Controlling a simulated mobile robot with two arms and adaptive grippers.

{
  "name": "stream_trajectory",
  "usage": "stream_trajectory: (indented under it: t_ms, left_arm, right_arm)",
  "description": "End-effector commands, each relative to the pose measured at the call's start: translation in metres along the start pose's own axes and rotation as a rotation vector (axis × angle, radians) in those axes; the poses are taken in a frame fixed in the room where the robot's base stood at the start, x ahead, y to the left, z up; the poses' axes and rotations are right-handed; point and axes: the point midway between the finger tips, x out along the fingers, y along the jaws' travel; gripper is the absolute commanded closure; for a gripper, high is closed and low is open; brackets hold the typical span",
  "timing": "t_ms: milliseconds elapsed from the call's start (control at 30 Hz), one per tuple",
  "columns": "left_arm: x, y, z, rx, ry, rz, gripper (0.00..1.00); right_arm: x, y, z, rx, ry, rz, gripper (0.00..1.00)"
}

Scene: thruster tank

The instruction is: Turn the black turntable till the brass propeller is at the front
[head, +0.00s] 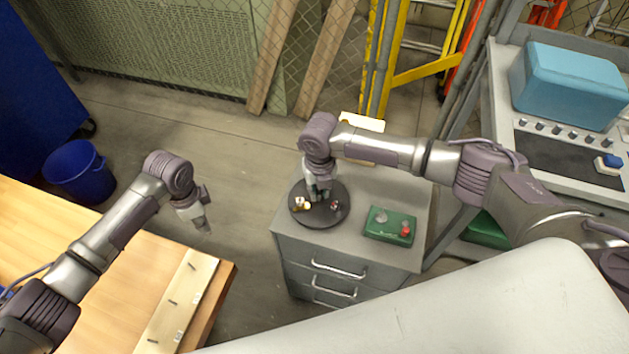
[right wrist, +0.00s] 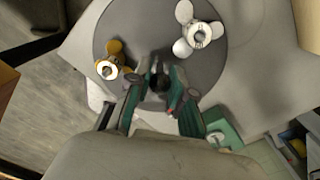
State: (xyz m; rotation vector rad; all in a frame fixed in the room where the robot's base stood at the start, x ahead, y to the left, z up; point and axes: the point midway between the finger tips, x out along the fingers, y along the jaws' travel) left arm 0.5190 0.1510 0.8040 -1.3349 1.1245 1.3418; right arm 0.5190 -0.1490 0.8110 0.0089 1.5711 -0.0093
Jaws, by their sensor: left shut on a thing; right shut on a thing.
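The black turntable (head: 318,217) lies on the grey cabinet, and it shows from above in the right wrist view (right wrist: 135,35). The brass propeller (head: 301,204) is on its left part, also left in the right wrist view (right wrist: 114,50). A white propeller (right wrist: 186,44) stands at the upper right there. A small reddish-grey piece (head: 335,205) is on the right of the disc; its kind is unclear. My right gripper (head: 319,196) is down at the disc's middle, shut on a dark knob (right wrist: 160,82) mostly hidden by the fingers. My left gripper (head: 204,226) is shut; what it holds cannot be made out.
A green box (head: 390,226) with a red knob sits right of the turntable on the cabinet (head: 345,255). A wooden bench (head: 90,230) is at the left, a blue bucket (head: 77,172) behind it. Open floor lies between bench and cabinet.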

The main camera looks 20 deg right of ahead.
Motion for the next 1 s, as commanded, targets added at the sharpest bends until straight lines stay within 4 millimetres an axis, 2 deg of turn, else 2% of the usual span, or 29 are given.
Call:
stream_trajectory:
  t_ms: [333,600,867,900,1000]
  left_arm:
    - [0.0012,0.0000,0.0000,0.000,0.000,0.000,1.00]
    - [0.0070,-0.0001,-0.0001,0.000,0.000,0.000,1.00]
    - [0.0067,-0.0001,-0.0001,0.000,0.000,0.000,1.00]
    - [0.0067,-0.0001,0.0000,0.000,0.000,0.000,1.00]
    - [0.0067,-0.0001,-0.0001,0.000,0.000,0.000,1.00]
  right_arm:
    - [-0.0002,-0.0002,0.0007,-0.055,-0.002,0.000,1.00]
    - [0.0001,-0.0005,0.0009,-0.312,-0.003,-0.001,1.00]
    - [-0.0004,-0.0003,0.0006,-0.342,-0.002,0.000,1.00]
    - [-0.0004,-0.0003,0.0006,-0.342,-0.002,0.000,0.72]
    - [-0.0004,-0.0003,0.0005,-0.341,-0.002,0.000,0.56]
